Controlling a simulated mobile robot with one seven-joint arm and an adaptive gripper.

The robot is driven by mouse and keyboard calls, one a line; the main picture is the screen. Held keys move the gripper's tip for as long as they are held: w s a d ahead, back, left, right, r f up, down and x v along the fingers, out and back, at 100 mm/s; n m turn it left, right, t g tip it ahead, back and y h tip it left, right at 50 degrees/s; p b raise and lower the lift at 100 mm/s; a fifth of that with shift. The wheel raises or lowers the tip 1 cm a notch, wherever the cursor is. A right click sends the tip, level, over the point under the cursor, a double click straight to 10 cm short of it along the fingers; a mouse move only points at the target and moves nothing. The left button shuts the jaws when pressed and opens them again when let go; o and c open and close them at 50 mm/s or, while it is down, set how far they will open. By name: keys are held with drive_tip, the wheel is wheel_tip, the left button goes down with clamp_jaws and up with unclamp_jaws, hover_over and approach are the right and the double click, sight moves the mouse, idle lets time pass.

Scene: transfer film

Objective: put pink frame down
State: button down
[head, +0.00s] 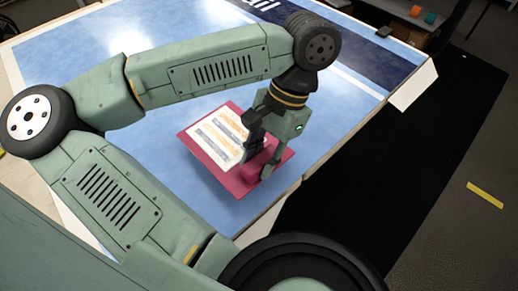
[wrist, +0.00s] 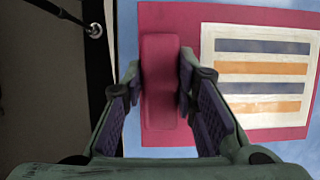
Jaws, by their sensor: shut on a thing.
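The pink frame (head: 198,139) is a flat pink-red board with a cream panel of blue and orange stripes, over the blue table top in the head view. In the wrist view the board (wrist: 215,135) fills the upper right, with its striped panel at right. A raised pink block (wrist: 160,80) stands along its left side, like a handle. My gripper (head: 262,165) is above the board's right part. In the wrist view my gripper (wrist: 160,95) has its fingers on both sides of the block, shut on it. Whether the board touches the table is unclear.
The blue table (head: 190,190) has free room left of and below the board. Its right edge is close to my gripper, with a black mat (head: 400,165) on the floor beyond. A side table (head: 405,20) with small orange and teal things stands at the top right.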

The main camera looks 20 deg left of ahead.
sight(233, 139)
drive_tip(key=shift+w+a, duration=0.3)
drive_tip(key=shift+w, duration=0.25)
drive_tip(key=shift+w+a, duration=0.3)
drive_tip(key=shift+w, duration=0.2)
drive_tip(key=shift+w+a+f, duration=0.1)
drive_tip(key=shift+f, duration=0.1)
drive_tip(key=shift+f+p, duration=0.7)
drive_tip(key=shift+f, duration=1)
drive_tip(key=c, duration=1.3)
unclamp_jaws()
drive_tip(key=shift+r, duration=0.1)
